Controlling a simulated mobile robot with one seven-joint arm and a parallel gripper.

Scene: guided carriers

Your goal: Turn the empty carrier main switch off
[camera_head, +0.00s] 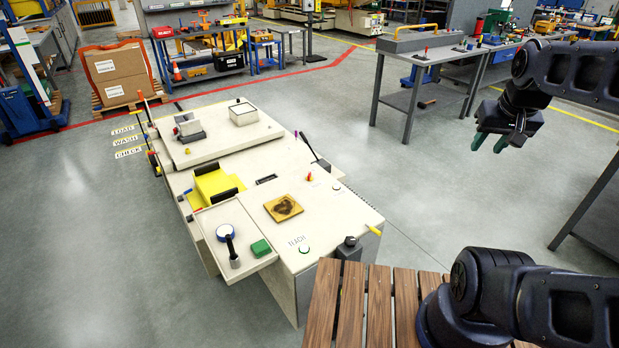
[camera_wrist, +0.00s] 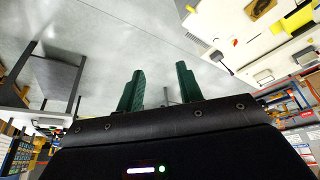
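A long beige carrier-like machine (camera_head: 345,205) stands at the centre of the head view, with several small controls on top. A red-tipped lever (camera_head: 309,177), a black knob (camera_head: 349,243) and a yellow handle (camera_head: 374,230) are at its near right end. I cannot tell which control is the main switch or how it is set. My gripper (camera_head: 487,147) is to the right of the machine, high and well apart from it. Its green fingers are spread with nothing between them, as the wrist view (camera_wrist: 161,72) also shows.
A slatted wooden surface (camera_head: 375,308) is at the bottom, next to the machine. Workbenches (camera_head: 420,92) stand behind my gripper, and a grey table (camera_head: 598,225) is at the right edge. Boxes on a pallet (camera_head: 117,75) stand back left. Grey floor lies clear between.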

